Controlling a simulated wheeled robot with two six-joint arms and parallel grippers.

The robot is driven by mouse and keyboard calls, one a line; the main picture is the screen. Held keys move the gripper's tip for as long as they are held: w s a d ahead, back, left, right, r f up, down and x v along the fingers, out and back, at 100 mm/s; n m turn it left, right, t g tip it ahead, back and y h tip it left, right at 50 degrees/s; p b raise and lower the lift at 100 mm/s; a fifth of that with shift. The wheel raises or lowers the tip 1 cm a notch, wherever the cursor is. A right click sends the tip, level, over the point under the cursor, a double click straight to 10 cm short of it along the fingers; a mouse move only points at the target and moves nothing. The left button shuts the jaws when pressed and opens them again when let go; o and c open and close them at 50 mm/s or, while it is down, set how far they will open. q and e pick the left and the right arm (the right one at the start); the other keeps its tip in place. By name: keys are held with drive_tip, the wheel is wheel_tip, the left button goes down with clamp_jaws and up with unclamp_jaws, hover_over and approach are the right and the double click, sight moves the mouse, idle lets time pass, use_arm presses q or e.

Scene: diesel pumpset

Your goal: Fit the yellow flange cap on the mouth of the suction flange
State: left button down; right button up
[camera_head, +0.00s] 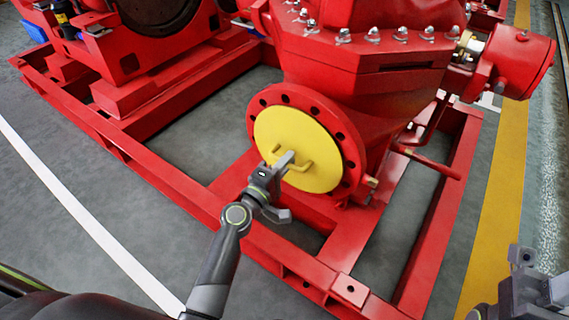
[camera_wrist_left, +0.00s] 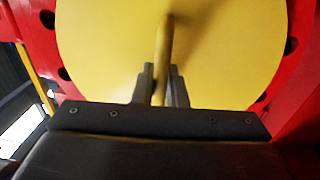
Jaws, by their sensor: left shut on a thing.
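The yellow flange cap (camera_head: 292,137) is a round disc with a bar handle. It lies against the round face of the red suction flange (camera_head: 350,150), inside the ring of bolt holes, and covers the mouth. I cannot tell whether it is fully seated. My left gripper (camera_head: 287,162) is shut on the cap's handle. In the left wrist view the two fingers (camera_wrist_left: 161,85) pinch the upright yellow handle, with the cap (camera_wrist_left: 215,50) filling the view and the flange rim (camera_wrist_left: 297,60) behind its edge. My right gripper (camera_head: 530,275) is at the lower right, away from the cap, its jaws unclear.
The red pump casing (camera_head: 370,70) rises above the flange, with bolts along its top. A red base frame (camera_head: 190,190) runs below and around it. A red cylinder (camera_head: 520,62) juts out at the right. Grey floor (camera_head: 70,240) is open at the left front.

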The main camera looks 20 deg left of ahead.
use_arm(q)
drive_tip(key=shift+w+d+r, duration=0.1)
drive_tip(key=shift+w+d, duration=0.05)
drive_tip(key=shift+w, duration=0.2)
drive_tip(key=c, duration=0.9)
unclamp_jaws()
drive_tip(key=b+v, duration=0.1)
drive_tip(key=v, duration=0.6)
drive_tip(key=shift+s, duration=0.25)
idle(0.4)
drive_tip(key=b+v, duration=0.1)
drive_tip(key=v, duration=0.5)
idle(0.6)
